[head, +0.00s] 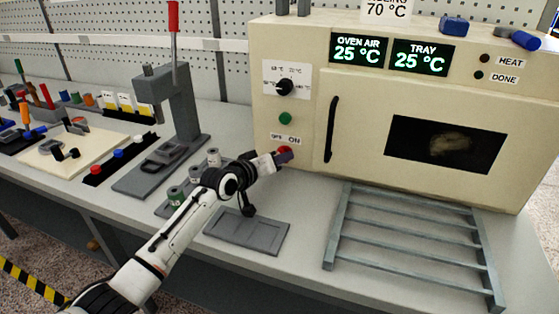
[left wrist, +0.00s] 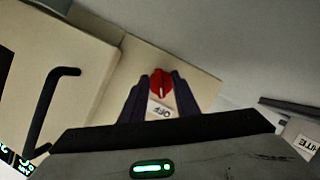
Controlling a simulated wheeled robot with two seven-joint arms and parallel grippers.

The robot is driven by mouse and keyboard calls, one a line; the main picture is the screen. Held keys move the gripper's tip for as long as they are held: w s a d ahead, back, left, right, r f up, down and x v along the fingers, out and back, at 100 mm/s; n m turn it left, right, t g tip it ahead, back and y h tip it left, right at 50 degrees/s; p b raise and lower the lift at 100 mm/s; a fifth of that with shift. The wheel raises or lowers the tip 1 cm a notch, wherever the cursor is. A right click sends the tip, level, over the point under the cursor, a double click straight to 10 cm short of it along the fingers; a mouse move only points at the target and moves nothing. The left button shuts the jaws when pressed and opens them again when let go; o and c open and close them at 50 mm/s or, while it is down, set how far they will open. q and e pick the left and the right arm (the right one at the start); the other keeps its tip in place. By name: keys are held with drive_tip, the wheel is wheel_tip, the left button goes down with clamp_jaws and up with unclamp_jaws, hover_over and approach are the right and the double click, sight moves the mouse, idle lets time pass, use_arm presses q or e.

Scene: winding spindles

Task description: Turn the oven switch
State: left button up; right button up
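The red oven switch (head: 285,150) is on the lower left of the oven front, below the green lamp, by an OFF/ON label. My left gripper (head: 283,158) is at the switch and partly covers it. In the left wrist view, the red switch (left wrist: 160,83) sits between the two dark fingertips of my left gripper (left wrist: 162,80), with no clear gap on either side. An OFF label (left wrist: 161,110) shows between the fingers. My right gripper is not in view.
The oven (head: 360,110) has a dark vertical handle (head: 331,130) right of the switch. Its displays read 25 °C. A slatted rack (head: 420,238) and a flat grey tray (head: 246,233) lie on the bench in front. A red-handled press (head: 184,100) stands left.

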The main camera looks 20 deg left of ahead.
use_arm(q)
clamp_jaws()
